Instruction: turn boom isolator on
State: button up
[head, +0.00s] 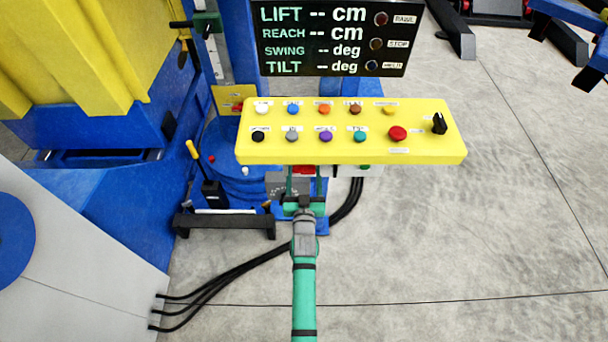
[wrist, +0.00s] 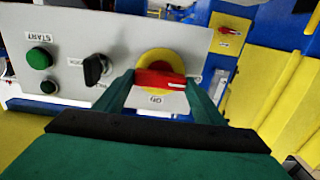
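A red rotary handle (wrist: 160,79) on a yellow round disc (wrist: 158,60) sits on a grey panel (wrist: 120,40) in the wrist view. The handle lies roughly level, with a small label below that seems to read ON. My gripper (wrist: 161,82) is open, with one finger at each end of the handle; contact is unclear. In the head view my gripper (head: 304,180) reaches beneath the yellow button console, which partly hides the handle (head: 304,170). A second red switch (wrist: 236,29) is on a yellow plate at the upper right. I cannot read which one is the boom isolator.
The grey panel also has a green START button (wrist: 39,58), a dark button and a black selector (wrist: 95,69). The yellow console (head: 350,130) overhangs my gripper. Black cables (head: 230,272) run along the floor at left. Open floor (head: 480,240) lies to the right.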

jog(key=c, duration=0.4)
jog(key=shift+c, duration=0.2)
jog(key=m, duration=0.3)
jog(key=shift+m, duration=0.3)
jog(key=m, duration=0.4)
jog(key=shift+m, duration=0.3)
jog(key=m, duration=0.4)
jog(key=shift+d+f, duration=0.1)
jog(key=m, duration=0.5)
jog(key=shift+m, duration=0.4)
